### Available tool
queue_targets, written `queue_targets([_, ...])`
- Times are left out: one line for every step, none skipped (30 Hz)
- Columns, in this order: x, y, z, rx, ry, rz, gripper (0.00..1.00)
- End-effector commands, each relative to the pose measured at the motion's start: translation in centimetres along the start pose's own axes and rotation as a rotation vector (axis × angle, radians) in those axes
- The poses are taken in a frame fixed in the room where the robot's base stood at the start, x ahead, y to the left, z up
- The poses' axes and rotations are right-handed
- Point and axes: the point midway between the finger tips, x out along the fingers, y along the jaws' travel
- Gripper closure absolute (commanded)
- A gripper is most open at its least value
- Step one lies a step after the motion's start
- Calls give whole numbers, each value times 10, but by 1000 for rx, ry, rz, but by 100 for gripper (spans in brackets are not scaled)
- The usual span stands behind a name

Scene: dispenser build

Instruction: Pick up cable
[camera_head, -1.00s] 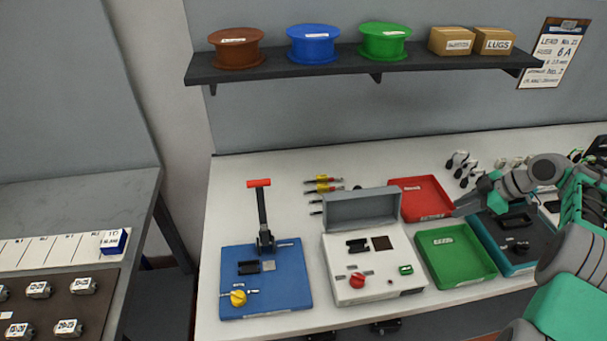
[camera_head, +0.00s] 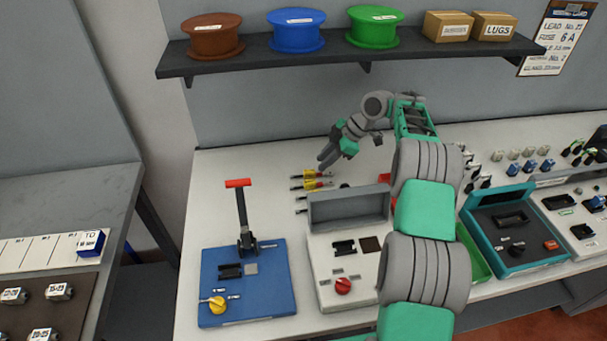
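Several short, thin pieces lie in a column on the white bench; a yellow-and-red one (camera_head: 316,174) is farthest back and a second yellow-and-red one (camera_head: 311,185) lies just in front of it. They are too small to tell whether they are cables or tools, and no other cable is clear. My gripper (camera_head: 326,160) points down just behind and right of the farthest piece, seemingly above the bench. Its fingers look close together, but any gap is too small to make out. I see nothing clearly held.
A blue lever press (camera_head: 270,283) and a grey lidded box (camera_head: 325,285) stand in front. A teal device (camera_head: 480,226) stands right. A shelf (camera_head: 270,64) with spools hangs above.

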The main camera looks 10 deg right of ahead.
Motion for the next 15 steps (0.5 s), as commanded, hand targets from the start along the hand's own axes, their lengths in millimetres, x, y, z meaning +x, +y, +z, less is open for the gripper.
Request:
queue_targets([8,-1,-2,-3,1,-5,76])
queue_targets([13,-1,-2,-3,1,-6,76])
queue_targets([20,-1,-2,-5,1,-7,76])
queue_targets([25,-1,-2,-4,2,-7,76])
queue_targets([31,-1,-1,-5,2,-8,76])
queue_targets([38,-1,0,-6,1,-8,76])
queue_targets([43,0,0,-6,2,-6,76])
queue_targets([47,0,0,-5,2,-6,76])
queue_targets([51,0,1,-5,1,-5,76])
queue_targets([53,0,2,-5,0,-4,76])
queue_targets([54,0,2,-5,0,-3,76])
queue_targets([55,0,3,-4,-1,-2,76])
queue_targets([55,0,3,-4,-1,-2,76])
queue_targets([55,0,3,-4,-1,-2,76])
queue_targets([54,0,3,-4,-1,-2,76])
